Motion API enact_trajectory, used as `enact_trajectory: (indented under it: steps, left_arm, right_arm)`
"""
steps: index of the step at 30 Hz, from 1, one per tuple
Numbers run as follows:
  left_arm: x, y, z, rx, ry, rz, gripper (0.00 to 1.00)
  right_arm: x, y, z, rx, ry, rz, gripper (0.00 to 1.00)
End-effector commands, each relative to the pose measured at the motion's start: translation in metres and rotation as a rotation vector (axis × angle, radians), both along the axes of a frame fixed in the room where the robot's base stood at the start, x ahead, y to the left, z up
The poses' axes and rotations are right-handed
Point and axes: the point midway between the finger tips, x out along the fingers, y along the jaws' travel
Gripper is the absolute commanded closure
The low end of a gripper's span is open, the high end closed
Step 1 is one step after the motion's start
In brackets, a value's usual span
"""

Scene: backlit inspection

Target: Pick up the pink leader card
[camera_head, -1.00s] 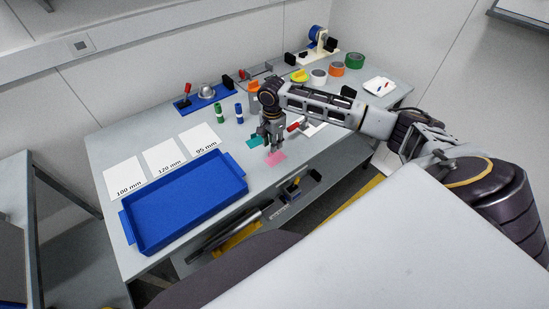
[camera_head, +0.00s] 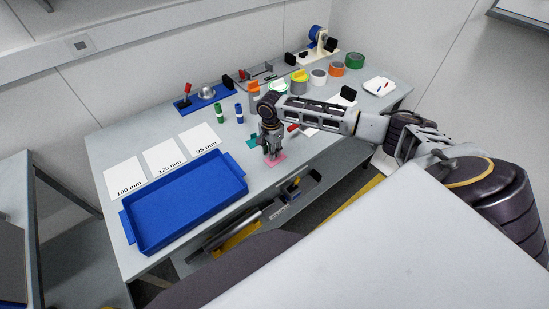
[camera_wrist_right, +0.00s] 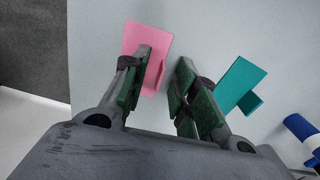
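The pink leader card (camera_head: 277,162) lies on the grey table near its front edge. In the right wrist view the pink card (camera_wrist_right: 146,36) is at the upper middle, partly hidden by one finger. My right gripper (camera_head: 272,156) points down over the card, low near the table. In the wrist view the right gripper (camera_wrist_right: 160,80) is open, with one finger over the card and the other over bare table to its right. I cannot tell whether the fingers touch the card. My left gripper is not in view.
A teal card (camera_wrist_right: 238,84) with a raised tab lies right of the gripper in the wrist view. A blue tray (camera_head: 124,218) stands at the left front. White sheets (camera_head: 164,158), green-and-white bottles (camera_head: 219,114) and tape rolls (camera_head: 337,68) stand farther back.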

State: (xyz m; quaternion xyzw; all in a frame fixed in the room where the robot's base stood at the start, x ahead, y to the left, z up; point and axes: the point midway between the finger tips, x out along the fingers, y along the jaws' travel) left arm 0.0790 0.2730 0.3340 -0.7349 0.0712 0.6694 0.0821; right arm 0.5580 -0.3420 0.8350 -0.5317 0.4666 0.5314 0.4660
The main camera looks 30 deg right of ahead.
Motion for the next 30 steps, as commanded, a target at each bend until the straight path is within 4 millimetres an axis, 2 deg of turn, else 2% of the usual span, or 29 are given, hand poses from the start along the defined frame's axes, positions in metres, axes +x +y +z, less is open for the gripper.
enact_trajectory:
  steps: [2, 9, 23, 30]
  left_arm:
    - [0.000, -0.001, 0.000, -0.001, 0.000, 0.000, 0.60]
    - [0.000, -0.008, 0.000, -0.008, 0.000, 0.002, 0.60]
    - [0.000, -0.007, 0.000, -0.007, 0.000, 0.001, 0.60]
    - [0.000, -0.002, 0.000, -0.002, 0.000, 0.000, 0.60]
  right_arm:
    - [0.000, 0.000, 0.000, 0.000, 0.000, 0.000, 0.71]
    - [0.000, 0.000, 0.000, 0.000, 0.000, 0.000, 1.00]
    - [0.000, 0.000, 0.002, 0.000, -0.001, 0.000, 1.00]
    - [0.001, 0.000, 0.019, 0.001, -0.002, -0.001, 1.00]
